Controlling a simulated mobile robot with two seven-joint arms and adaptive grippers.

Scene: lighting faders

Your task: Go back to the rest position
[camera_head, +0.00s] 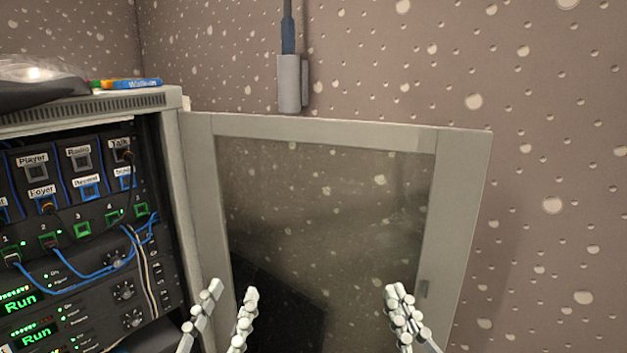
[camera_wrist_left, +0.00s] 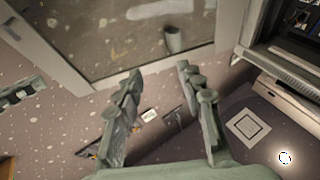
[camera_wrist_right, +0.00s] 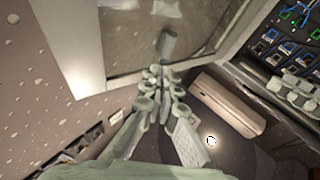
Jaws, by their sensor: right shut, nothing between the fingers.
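My left gripper (camera_head: 231,291) is at the bottom of the head view, in front of the glass door. Its two fingers stand apart with nothing between them. The left wrist view shows the same open fingers (camera_wrist_left: 158,72). My right gripper (camera_head: 392,290) is further right, in front of the door's lower right part. In the right wrist view its fingers (camera_wrist_right: 156,72) are together and hold nothing. Neither gripper visibly touches anything.
The grey-framed glass door (camera_head: 320,130) stands open, hinged to the rack cabinet (camera_head: 85,105) at the left. Blue cables hang across the rack's panels. Coloured markers (camera_head: 125,84) lie on top. A grey holder (camera_head: 290,82) is on the wall. The wall at the right is bare.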

